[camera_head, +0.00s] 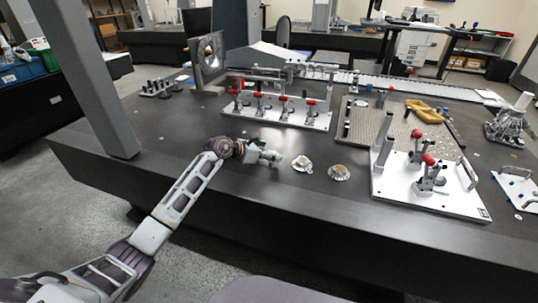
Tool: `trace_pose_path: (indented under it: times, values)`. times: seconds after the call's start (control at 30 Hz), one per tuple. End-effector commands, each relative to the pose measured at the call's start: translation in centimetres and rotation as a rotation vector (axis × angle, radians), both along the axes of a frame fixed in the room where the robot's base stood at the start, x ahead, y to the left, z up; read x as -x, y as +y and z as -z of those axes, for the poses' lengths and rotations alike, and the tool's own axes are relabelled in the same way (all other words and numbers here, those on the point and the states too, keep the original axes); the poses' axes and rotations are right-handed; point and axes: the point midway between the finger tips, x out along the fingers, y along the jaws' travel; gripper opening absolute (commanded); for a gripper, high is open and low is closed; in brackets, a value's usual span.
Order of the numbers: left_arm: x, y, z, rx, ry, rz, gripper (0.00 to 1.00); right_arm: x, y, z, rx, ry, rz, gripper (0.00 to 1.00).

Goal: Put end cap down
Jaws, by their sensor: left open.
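My left gripper (274,159) reaches in from the left, low over the dark table (240,190) near its front edge. It is open, and I see nothing between its fingers. Two small round metal parts with tan centres lie on the table to its right. The nearer part (302,163) is just beyond the fingertips and looks apart from them. The other part (339,172) lies a little farther right. They look like end caps, but they are too small to tell which one is meant. My right gripper is out of view.
A white fixture plate with red-tipped clamps (283,116) stands behind the gripper. Another clamp plate (430,195) is at the right front. A perforated plate (385,128) with a yellow part (426,110) lies behind it. A grey upright (88,75) stands at the left. The front strip of table is bare.

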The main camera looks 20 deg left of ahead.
Motion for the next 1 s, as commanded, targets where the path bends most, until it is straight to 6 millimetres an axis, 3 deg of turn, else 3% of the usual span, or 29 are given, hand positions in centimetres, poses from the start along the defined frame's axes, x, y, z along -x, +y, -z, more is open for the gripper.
trace_pose_path:
  times: [0.27, 1.0]
  values:
    - [1.1, 0.9, -0.9, 0.0, 0.0, -0.001, 0.92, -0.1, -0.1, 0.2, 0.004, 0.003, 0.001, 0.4]
    - [6.4, 5.3, -4.7, -0.003, 0.0, 0.001, 0.92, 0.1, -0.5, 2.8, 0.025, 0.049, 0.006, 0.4]
